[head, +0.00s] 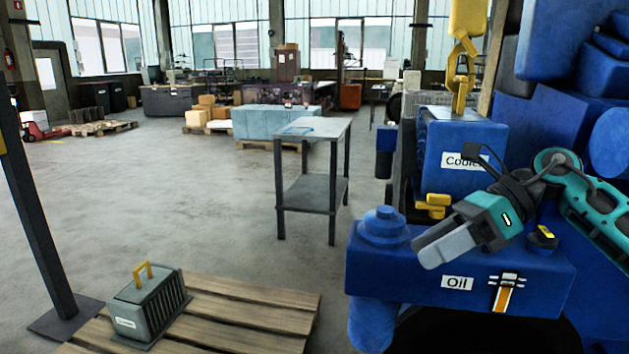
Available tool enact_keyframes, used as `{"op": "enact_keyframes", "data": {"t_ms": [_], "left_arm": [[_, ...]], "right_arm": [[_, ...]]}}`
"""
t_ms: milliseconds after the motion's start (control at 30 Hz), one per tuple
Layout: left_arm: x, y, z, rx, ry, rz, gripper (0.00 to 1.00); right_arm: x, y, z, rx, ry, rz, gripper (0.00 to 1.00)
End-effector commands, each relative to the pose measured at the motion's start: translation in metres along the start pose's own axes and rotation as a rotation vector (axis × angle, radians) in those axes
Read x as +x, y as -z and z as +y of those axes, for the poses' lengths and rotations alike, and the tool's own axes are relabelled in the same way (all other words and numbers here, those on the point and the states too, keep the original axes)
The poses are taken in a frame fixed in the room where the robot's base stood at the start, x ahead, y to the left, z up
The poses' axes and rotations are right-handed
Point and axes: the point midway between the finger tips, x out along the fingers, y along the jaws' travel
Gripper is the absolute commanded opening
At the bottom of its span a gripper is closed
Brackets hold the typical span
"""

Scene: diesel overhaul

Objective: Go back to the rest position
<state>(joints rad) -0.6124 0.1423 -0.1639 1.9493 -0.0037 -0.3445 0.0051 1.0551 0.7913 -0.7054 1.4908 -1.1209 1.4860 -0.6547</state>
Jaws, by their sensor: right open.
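My right gripper (434,250) reaches in from the right on its teal and grey arm. It is open, and no object shows between its fingers. It is in front of a blue box labelled "Cooler" (440,142) and over the blue engine part labelled "Oil" (410,272). I cannot tell how far above the blue surface it is. My left gripper is not in view.
A yellow hook (461,75) hangs at the cooler's top. A yellow handle (433,204) and a small yellow-black part (542,238) are near the right gripper. A grey finned unit (143,305) sits on a wooden pallet (250,310).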

Motion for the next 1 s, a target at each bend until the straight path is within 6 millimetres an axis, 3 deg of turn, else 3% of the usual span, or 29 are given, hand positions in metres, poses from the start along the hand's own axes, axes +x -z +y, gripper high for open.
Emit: {"op": "enact_keyframes", "data": {"t_ms": [33,200,367,567,767,867,1000], "left_arm": [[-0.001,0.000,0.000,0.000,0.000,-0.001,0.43],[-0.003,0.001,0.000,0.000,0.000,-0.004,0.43],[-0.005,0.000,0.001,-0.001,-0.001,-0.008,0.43],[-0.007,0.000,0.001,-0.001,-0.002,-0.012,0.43],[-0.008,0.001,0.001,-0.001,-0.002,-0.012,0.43],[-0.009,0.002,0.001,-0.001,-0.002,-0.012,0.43],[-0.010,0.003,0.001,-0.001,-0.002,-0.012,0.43]], "right_arm": [[0.023,-0.002,0.005,0.052,-0.051,-0.085,0.47],[0.071,-0.015,0.017,0.274,-0.185,-0.380,0.47],[0.097,-0.019,0.021,0.547,-0.295,-0.652,0.47],[0.111,-0.001,0.010,0.964,-0.404,-0.973,0.47],[0.121,0.052,-0.009,1.446,-0.469,-1.269,0.47],[0.129,0.092,-0.015,1.702,-0.479,-1.406,0.47],[0.144,0.162,-0.012,2.078,-0.468,-1.587,0.47]]}}
